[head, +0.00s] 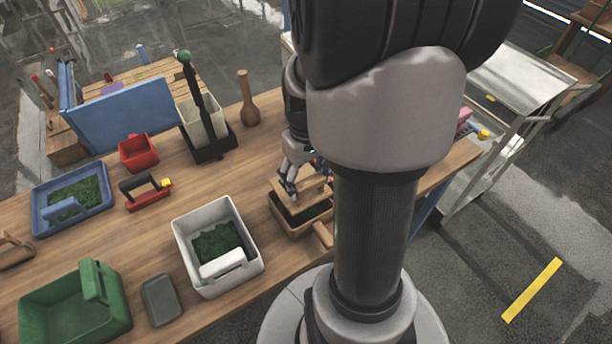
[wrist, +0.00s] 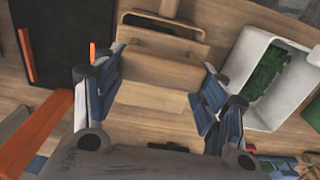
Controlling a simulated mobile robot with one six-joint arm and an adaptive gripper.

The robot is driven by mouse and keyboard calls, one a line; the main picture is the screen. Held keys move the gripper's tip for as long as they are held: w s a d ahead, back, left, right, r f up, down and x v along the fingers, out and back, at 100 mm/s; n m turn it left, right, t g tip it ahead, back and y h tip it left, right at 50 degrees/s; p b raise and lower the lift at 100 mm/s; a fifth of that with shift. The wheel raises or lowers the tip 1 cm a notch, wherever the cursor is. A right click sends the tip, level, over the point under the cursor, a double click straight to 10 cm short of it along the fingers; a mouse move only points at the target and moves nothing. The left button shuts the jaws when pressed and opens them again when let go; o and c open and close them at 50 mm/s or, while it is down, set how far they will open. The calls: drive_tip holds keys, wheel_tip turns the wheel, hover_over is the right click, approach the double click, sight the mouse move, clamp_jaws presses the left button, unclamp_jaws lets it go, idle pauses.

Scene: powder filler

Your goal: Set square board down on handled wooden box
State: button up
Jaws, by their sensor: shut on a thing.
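The handled wooden box (head: 290,232) stands on the table just left of my column in the head view, with a dark green filling inside. Its handle juts toward the front right. My gripper (head: 291,184) is above the box, pointing down, and is shut on the square board (head: 314,186), a light wooden plate. In the wrist view the board (wrist: 150,76) sits between the two blue-padded fingers. It hides most of the box; the far rim (wrist: 165,24) and handle show beyond it. I cannot tell whether board and box touch.
A white bin (head: 184,247) with green filling stands close left of the box. A wooden bottle-like piece (head: 248,100) and a black stand (head: 226,140) are behind. A green bin (head: 60,312) and grey block (head: 161,299) lie front left. My column hides the table's right part.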

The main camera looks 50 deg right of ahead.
wheel_tip(320, 180, down, 9)
drive_tip(key=b, duration=0.6)
drive_tip(key=shift+b, duration=0.3)
idle(0.4)
idle(0.4)
drive_tip(key=o, duration=1.5)
drive_tip(key=shift+c, duration=0.2)
drive_tip(key=shift+o, duration=0.2)
drive_tip(key=shift+o, duration=1.1)
drive_tip(key=shift+r, duration=0.1)
drive_tip(key=shift+r+p, duration=3.95)
drive_tip(key=shift+r, duration=0.55)
